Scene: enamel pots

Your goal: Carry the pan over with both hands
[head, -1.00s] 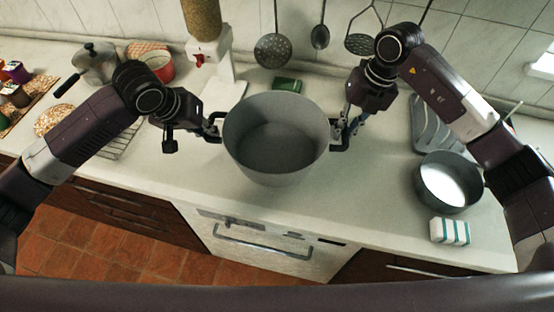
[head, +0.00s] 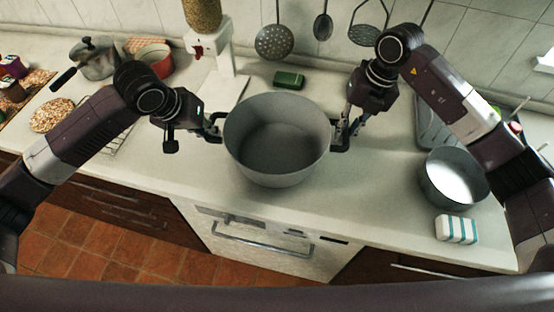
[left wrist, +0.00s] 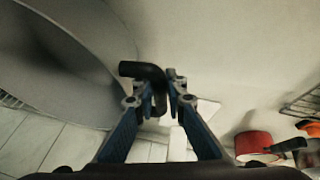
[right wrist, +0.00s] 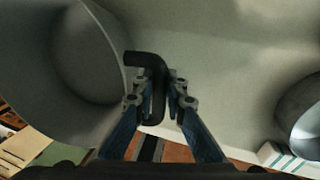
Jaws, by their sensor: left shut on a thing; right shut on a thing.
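The pan (head: 277,140) is a large grey pot with two black side handles, and it looks empty. It is in the middle of the head view, over the counter and upright; I cannot tell how far above the counter it is. My left gripper (head: 213,127) is shut on its left handle, and the left wrist view shows the black handle (left wrist: 150,72) between the fingers. My right gripper (head: 345,134) is shut on its right handle, and the right wrist view shows that handle (right wrist: 148,62) between the fingers. The pan's wall also fills the left of both wrist views.
A smaller grey pan (head: 455,178) and a white-and-teal striped block (head: 456,229) are at the right. A green block (head: 289,80) and a white dispenser (head: 210,50) stand behind. Utensils hang on the wall.

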